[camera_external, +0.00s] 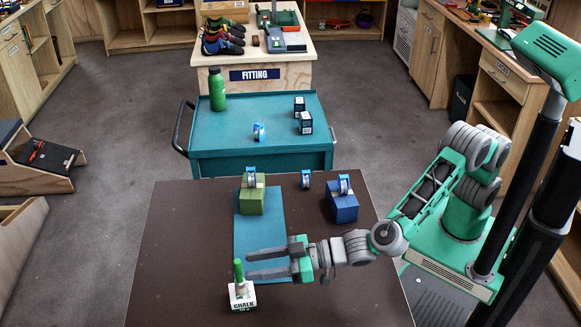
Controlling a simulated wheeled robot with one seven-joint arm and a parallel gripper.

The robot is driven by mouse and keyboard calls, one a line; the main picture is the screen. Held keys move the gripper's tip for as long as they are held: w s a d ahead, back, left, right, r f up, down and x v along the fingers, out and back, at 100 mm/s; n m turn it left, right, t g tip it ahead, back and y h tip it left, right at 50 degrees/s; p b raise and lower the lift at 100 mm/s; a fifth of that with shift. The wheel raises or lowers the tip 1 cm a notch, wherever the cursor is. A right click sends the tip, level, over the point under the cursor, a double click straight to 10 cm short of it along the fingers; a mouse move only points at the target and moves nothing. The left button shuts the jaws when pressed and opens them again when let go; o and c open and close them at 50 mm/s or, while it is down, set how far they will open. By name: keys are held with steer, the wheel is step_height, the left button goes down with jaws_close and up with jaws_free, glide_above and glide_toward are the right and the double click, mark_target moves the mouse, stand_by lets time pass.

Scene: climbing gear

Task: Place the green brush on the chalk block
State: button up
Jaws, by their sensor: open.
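The green brush (238,270) stands upright, its lower end at the top of the white chalk block (243,299), near the front of the dark table. The brush appears to rest on the block, though the contact is too small to be certain. The block carries the word CHALK. My gripper (249,265) reaches in from the right with its two grey fingers apart. Its fingertips are just right of the brush, and nothing shows between them. I cannot tell whether a fingertip touches the brush.
A blue mat (259,225) lies under the gripper. A green block (252,201) and a blue block (342,208) each carry a blue roll. Another blue roll (305,180) stands between them. Behind is a teal cart (230,135) with a green bottle (217,90). The table's left side is clear.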

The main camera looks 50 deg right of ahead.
steer(key=v, duration=0.4)
steer(key=shift+s+d, duration=0.1)
steer(key=shift+d, duration=0.05)
steer(key=w+d+r+m+g+h+p, duration=0.1)
steer(key=w+d+m+h, duration=0.15)
steer(key=w+d, duration=0.55)
steer(key=w+d+m+h+p, duration=0.1)
steer(key=w+d+h, duration=0.2)
steer(key=d, duration=0.9)
steer(key=w+d+r+m+g+h+p, duration=0.1)
steer(key=w+d+m+h, duration=0.15)
steer(key=w+d, duration=0.55)
steer(key=s+d+m+g+h+p, duration=0.1)
steer(key=s+d, duration=0.2)
steer(key=d, duration=0.5)
steer(key=s+d+g+h+p, duration=0.1)
steer(key=s+d, duration=0.1)
steer(key=d, duration=0.7)
steer(key=s+d+m+g+h+p, duration=0.1)
steer(key=s+d+g, duration=0.3)
steer(key=s+d, duration=0.8)
steer(key=shift+s+d+f+m+p, duration=0.3)
steer(key=shift+s+d+f+p, duration=0.1)
steer(key=shift+d+f+p, duration=0.15)
